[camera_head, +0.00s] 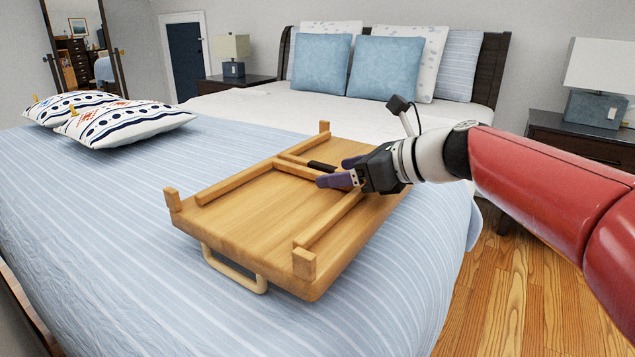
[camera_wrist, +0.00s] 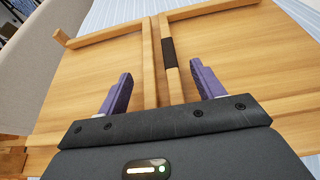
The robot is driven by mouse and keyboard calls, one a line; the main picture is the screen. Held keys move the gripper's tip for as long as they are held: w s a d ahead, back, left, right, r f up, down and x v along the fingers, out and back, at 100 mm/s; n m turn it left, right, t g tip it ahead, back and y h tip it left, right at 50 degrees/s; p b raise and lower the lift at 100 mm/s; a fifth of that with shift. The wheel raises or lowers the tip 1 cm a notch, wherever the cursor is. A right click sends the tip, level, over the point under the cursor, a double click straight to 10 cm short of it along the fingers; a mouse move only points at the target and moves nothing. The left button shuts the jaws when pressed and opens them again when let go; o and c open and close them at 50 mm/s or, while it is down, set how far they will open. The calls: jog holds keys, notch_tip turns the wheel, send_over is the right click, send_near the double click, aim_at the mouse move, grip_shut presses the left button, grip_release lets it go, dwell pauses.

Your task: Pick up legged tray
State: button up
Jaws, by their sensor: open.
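The legged tray (camera_head: 255,219) is a wooden board lying upside down on the bed, with its short legs and wooden bars facing up and a loop handle at its near edge. My gripper (camera_head: 332,173) is over the tray's right part, coming in from the right. In the wrist view, my gripper (camera_wrist: 157,88) is open, its two purple fingers on either side of the tray's middle bars (camera_wrist: 151,70). A dark piece (camera_wrist: 168,51) sits on one bar, just beyond the fingertips. Nothing is held. I cannot tell whether the fingers touch the tray.
The bed (camera_head: 90,240) has a striped blue cover. Patterned cushions (camera_head: 125,124) lie at the left, and blue pillows (camera_head: 385,68) stand against the headboard. A nightstand (camera_head: 580,137) with a lamp (camera_head: 598,85) is at the right. Wooden floor (camera_head: 500,290) is open at lower right.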

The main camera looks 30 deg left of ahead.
jog(key=shift+a+f, duration=0.2)
jog(key=shift+a, duration=0.3)
grip_shut()
jog(key=shift+r, duration=0.1)
